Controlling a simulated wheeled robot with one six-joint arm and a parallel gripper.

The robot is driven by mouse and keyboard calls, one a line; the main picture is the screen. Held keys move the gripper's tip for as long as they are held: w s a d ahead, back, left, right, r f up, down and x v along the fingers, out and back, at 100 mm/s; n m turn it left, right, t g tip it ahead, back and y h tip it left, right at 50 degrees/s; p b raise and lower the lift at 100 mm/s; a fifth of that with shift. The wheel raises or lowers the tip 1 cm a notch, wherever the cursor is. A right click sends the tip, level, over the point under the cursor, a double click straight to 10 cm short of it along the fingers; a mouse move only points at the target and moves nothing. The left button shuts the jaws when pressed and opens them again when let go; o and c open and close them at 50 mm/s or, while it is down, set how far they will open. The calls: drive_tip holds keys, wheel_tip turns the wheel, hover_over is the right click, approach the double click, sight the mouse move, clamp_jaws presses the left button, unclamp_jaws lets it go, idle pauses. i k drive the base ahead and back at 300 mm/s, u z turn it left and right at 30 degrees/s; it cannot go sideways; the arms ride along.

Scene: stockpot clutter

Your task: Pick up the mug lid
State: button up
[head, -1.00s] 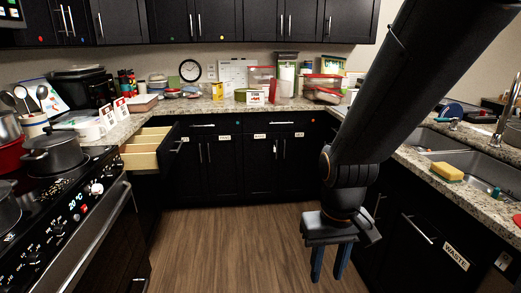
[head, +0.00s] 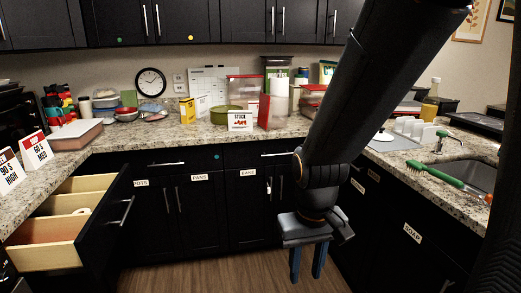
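I cannot make out a mug lid for certain in the head view. Small dishes and lids among the counter clutter (head: 128,115) are too small to tell apart. A white round piece (head: 382,136) lies on a grey mat at the right counter, and I cannot tell what it is. My gripper (head: 307,263) hangs pointing down in front of the lower cabinets, below counter height. Its two blue fingers are apart with nothing between them. My arm hides part of the back right counter.
An open drawer (head: 65,228) juts out at the left with a small pale item (head: 82,211) inside. A sink (head: 474,175) is at the right. The floor (head: 200,278) ahead is clear.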

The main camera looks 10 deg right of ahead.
sight(382, 136)
drive_tip(key=i, duration=2.6)
drive_tip(key=z, duration=1.95)
